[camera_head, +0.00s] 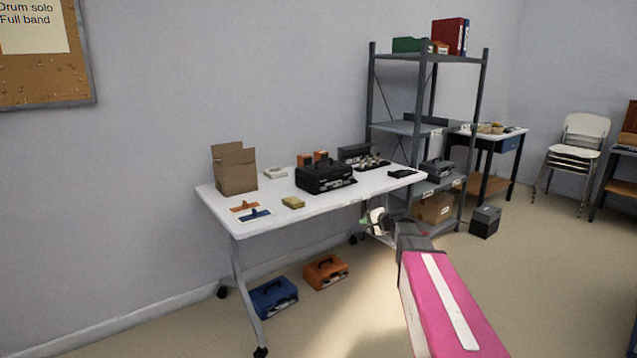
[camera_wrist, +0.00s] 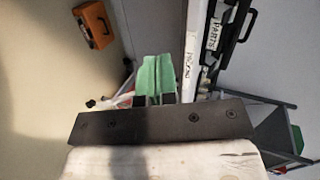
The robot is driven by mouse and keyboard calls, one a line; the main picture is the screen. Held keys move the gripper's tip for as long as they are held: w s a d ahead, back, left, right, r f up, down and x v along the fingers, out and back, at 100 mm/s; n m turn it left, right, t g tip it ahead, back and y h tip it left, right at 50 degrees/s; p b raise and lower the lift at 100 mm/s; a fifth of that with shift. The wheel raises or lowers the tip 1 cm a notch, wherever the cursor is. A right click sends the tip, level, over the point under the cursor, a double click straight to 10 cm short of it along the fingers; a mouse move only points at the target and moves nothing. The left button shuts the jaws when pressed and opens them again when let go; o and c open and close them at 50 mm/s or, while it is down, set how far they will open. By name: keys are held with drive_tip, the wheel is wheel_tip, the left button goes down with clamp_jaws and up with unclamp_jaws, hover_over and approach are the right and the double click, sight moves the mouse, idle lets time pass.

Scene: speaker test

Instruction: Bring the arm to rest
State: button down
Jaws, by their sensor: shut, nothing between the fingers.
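My arm (camera_head: 447,305), pink with a white stripe, reaches up from the lower right in the head view. My gripper (camera_head: 368,220) is at its far end, small and partly hidden by the wrist, in front of the white table's right part. In the wrist view my gripper (camera_wrist: 155,72) shows green fingers side by side, shut with nothing between them. The exact gap between gripper and table edge cannot be told.
The white table (camera_head: 330,198) holds a cardboard box (camera_head: 235,172), a black case (camera_head: 322,176) and small tools. Blue (camera_head: 274,297) and orange (camera_head: 326,272) cases lie on the floor below. A grey shelf (camera_head: 426,59) stands behind my gripper.

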drive_tip(key=s+a+f+n+g+h, duration=0.25)
drive_tip(key=s+f, duration=0.25)
drive_tip(key=s, duration=0.3)
drive_tip(key=s+a+f+n+g+h, duration=0.1)
drive_tip(key=s+f+n+g, duration=0.15)
drive_tip(key=s+f, duration=0.4)
drive_tip(key=s+d+f+n+g+h, duration=0.2)
drive_tip(key=s, duration=0.6)
drive_tip(key=s+d+f+n+g+h, duration=0.1)
drive_tip(key=s+d+f+g+h, duration=0.1)
drive_tip(key=s, duration=0.7)
drive_tip(key=shift+f+n+g+h, duration=0.4)
drive_tip(key=shift+g+h, duration=0.2)
drive_tip(key=shift+h, duration=0.15)
drive_tip(key=shift+s, duration=0.1)
